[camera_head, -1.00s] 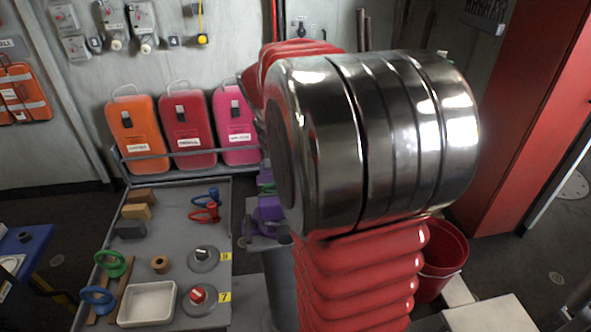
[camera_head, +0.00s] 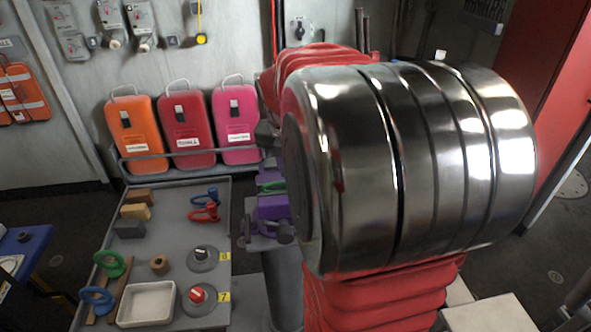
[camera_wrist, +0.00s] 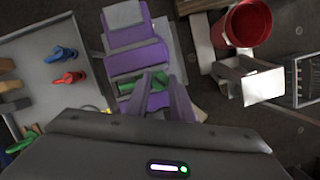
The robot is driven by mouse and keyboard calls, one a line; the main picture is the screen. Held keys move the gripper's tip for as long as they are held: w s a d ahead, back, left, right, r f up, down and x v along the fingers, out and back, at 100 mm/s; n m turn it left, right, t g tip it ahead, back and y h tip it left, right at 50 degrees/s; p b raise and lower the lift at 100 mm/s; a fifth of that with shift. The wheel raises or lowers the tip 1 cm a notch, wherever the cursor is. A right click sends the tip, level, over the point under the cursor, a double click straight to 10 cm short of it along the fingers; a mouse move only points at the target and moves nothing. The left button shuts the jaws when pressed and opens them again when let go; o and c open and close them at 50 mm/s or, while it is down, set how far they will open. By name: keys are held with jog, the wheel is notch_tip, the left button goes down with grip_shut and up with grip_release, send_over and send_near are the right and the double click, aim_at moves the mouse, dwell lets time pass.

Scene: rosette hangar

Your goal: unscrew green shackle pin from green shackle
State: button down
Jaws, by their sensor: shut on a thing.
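A green piece (camera_wrist: 126,87), which looks like the green shackle, lies across the purple vise (camera_wrist: 133,56) in the wrist view. The head view shows this green piece (camera_head: 271,186) on the vise (camera_head: 274,208), partly behind my arm. My gripper (camera_wrist: 160,78) reaches over the vise, its two fingers close together at the right end of the green. It is shut on a small green part there, apparently the shackle pin. The threads and the exact grip are too small to see.
A red bucket (camera_wrist: 248,24) and white box (camera_wrist: 262,84) stand right of the vise.

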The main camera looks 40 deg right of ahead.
jog(key=c, duration=1.5)
grip_release()
jog(key=shift+o, duration=0.2)
jog(key=shift+r, duration=2)
